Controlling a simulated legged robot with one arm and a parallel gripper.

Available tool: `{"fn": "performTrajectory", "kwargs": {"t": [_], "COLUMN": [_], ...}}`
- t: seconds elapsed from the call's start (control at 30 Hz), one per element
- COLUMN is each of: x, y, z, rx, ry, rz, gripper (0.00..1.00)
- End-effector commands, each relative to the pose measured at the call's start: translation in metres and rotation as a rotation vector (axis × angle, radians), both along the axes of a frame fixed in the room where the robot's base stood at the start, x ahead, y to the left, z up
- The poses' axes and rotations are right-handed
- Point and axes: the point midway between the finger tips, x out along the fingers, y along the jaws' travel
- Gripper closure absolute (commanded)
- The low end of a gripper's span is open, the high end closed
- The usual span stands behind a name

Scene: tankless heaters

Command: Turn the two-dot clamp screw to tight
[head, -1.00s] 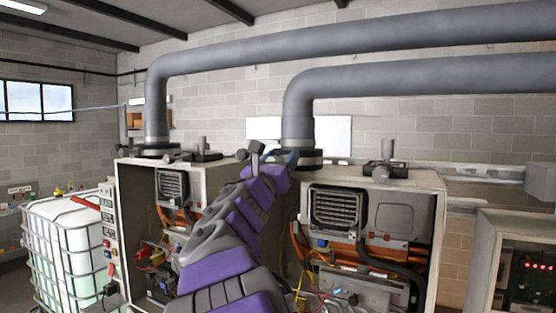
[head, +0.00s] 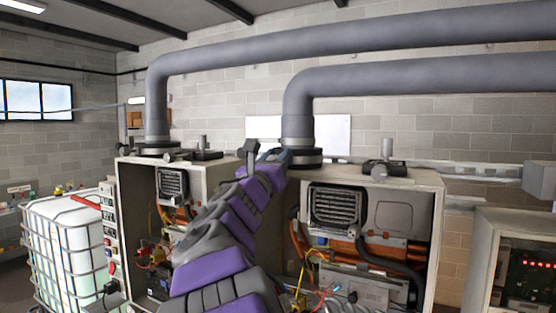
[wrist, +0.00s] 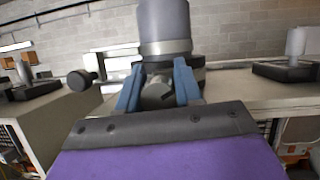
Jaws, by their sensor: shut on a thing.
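A grey clamp screw (wrist: 158,92) sits at the front of the dark clamp ring (head: 304,158) around the foot of the right-hand grey pipe (head: 298,115). My gripper (wrist: 157,88) has its two blue fingers on either side of the screw and is shut on it. In the head view my gripper (head: 272,154) reaches the left side of the ring, and my purple and grey arm hides the screw. I cannot make out any dots on the screw. A dark knob (wrist: 80,81) stands left of the fingers; I cannot tell what it is fixed to.
The right open heater cabinet (head: 432,215) is under the clamp, with a small fitting (head: 386,168) on its top. Another heater cabinet (head: 133,185) with a clamped pipe (head: 156,105) stands to the left. A caged white tank (head: 62,245) is at far left.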

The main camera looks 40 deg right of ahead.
Motion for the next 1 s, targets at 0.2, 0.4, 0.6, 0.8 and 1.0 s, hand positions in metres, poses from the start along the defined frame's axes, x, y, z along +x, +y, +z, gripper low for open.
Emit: {"fn": "performTrajectory", "kwargs": {"t": [0.2,0.4,0.6,0.8,1.0], "x": [-0.0007,-0.0008,-0.0009,-0.0009,-0.0013], "y": [0.002,0.0014,0.001,0.0008,-0.0011], "z": [0.0065,0.0073,0.0076,0.0073,0.0045], "rx": [-0.011,-0.012,-0.012,-0.011,-0.006], "ry": [-0.006,-0.006,-0.007,-0.006,-0.005], "rz": [0.002,0.002,0.003,0.002,0.001], "gripper": [0.96,0.95,0.95,0.58,0.43]}}
